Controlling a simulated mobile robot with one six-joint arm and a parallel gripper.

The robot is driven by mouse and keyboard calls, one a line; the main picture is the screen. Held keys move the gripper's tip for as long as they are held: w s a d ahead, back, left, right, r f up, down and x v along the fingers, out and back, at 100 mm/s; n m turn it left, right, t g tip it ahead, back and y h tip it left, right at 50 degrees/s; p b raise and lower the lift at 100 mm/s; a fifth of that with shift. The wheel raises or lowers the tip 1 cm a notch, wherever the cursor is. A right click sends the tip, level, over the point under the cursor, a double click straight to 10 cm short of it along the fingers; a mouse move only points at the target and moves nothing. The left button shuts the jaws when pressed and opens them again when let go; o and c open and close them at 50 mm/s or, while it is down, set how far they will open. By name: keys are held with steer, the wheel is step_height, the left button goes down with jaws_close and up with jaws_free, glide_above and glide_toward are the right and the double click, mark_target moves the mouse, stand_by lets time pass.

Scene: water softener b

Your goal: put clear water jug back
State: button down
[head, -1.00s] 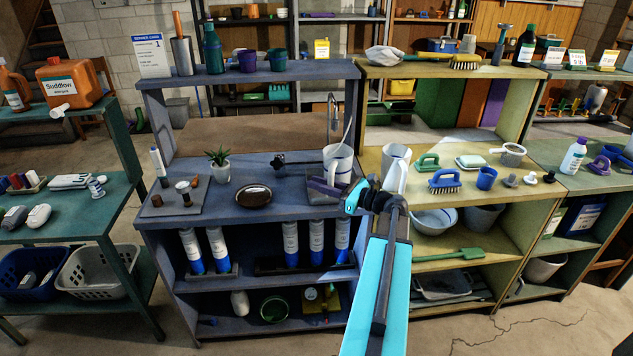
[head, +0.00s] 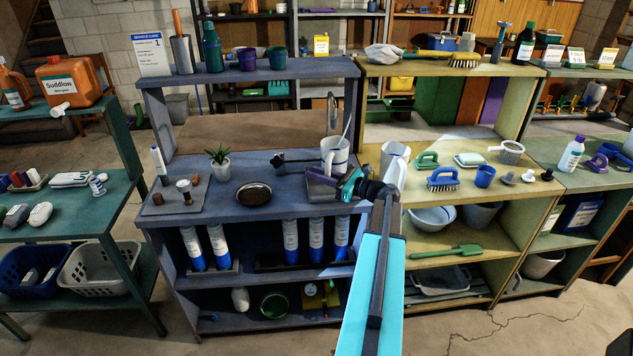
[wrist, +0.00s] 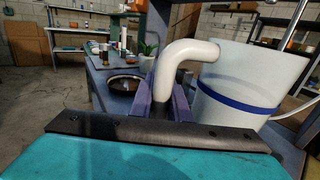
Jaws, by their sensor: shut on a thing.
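The translucent jug (head: 336,152) with a blue band and a white handle is upright near the tap (head: 332,112), at the right end of the blue bench. In the wrist view the jug (wrist: 245,85) fills the right side. The purple fingers of my gripper (wrist: 165,106) are around the lower end of its handle (wrist: 185,52). I cannot tell whether the jug's base touches the tray.
Another pale jug (head: 393,163) stands close by on the yellow bench. A black valve-like part with a rod (head: 287,159), a brown bowl (head: 253,194) and a potted plant (head: 219,165) lie left of the jug. A bare strip lies along the front edge.

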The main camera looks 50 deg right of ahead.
steer(key=shift+w, duration=0.1)
steer(key=shift+w+d+f+p, duration=0.15)
steer(key=shift+f+p, duration=0.35)
steer(key=shift+f, duration=0.4)
steer(key=shift+w+d+f+p, duration=0.1)
steer(key=shift+f+p, duration=0.4)
steer(key=shift+f, duration=0.35)
steer(key=shift+f, duration=0.1)
steer(key=c, duration=1.7)
jaws_free()
